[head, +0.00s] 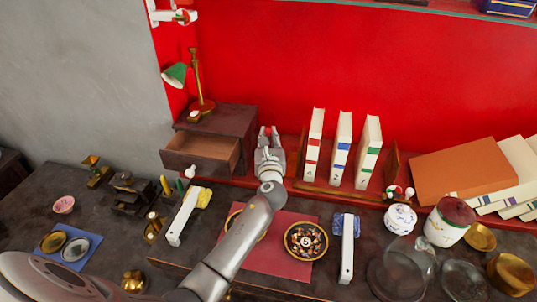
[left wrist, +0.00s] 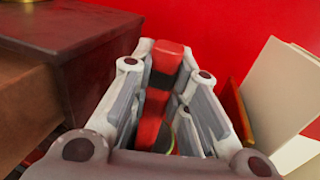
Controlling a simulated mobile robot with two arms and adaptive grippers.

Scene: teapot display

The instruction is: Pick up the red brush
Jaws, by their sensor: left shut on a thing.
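The red brush (left wrist: 166,60) is seen in the left wrist view, red with a black band, standing between the two fingers. My left gripper (left wrist: 160,85) is shut on it. In the head view my left gripper (head: 268,133) is at the back of the table, just right of the open drawer and left of the books. Little of the brush can be made out there against the red wall. My right gripper is not in view.
A dark wooden box (head: 225,122) with an open drawer (head: 203,152) stands left of the gripper, with a green lamp (head: 175,75) on top. Upright white books (head: 341,149) stand close on the right. A red mat (head: 278,262) with a patterned plate (head: 305,241) lies in front.

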